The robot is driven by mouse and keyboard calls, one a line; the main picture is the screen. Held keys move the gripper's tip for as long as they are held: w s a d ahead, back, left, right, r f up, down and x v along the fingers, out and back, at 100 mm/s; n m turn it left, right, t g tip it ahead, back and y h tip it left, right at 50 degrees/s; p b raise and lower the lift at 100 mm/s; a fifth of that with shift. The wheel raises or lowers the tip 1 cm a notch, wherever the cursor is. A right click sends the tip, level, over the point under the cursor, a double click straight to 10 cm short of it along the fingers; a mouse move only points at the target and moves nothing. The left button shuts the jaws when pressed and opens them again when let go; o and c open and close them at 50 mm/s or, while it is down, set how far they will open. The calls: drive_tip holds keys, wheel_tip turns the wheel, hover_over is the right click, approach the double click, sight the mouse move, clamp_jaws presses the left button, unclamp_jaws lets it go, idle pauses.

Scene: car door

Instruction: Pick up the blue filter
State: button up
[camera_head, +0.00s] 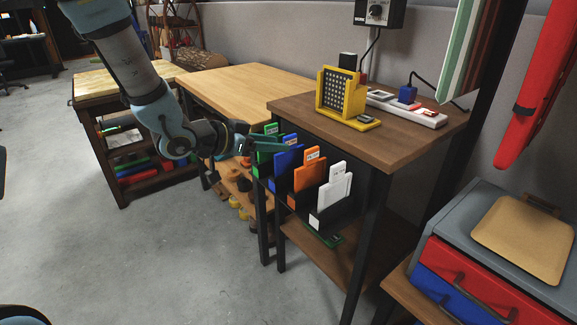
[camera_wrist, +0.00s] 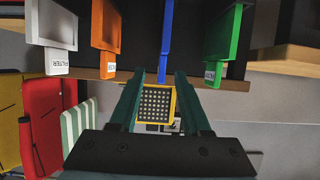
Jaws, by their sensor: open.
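The blue filter (camera_head: 288,160) stands upright in a black rack, between a green filter and an orange filter. In the wrist view the blue filter (camera_wrist: 166,38) is seen nearly edge-on. Its near end appears in the gap between my fingertips, with space on both sides. My gripper (camera_head: 280,144) is at the rack, by the tops of the green and blue filters. In the wrist view my gripper (camera_wrist: 161,74) is open, its two teal fingers apart and nothing clamped between them. In the head view the fingers partly cover the green and blue filters.
A white filter (camera_head: 332,192) stands at the rack's near end. A wooden table (camera_head: 395,140) beside the rack holds a yellow device (camera_head: 342,92) and a power strip. Open floor lies left.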

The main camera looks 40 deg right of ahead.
sight(283, 141)
drive_tip(key=shift+r+x, duration=0.15)
drive_tip(key=shift+x, duration=1.25)
drive_tip(key=shift+r+x, duration=0.2)
drive_tip(key=shift+x, duration=1.15)
drive_tip(key=shift+w+d, duration=0.15)
drive_tip(key=shift+c, duration=0.2)
clamp_jaws()
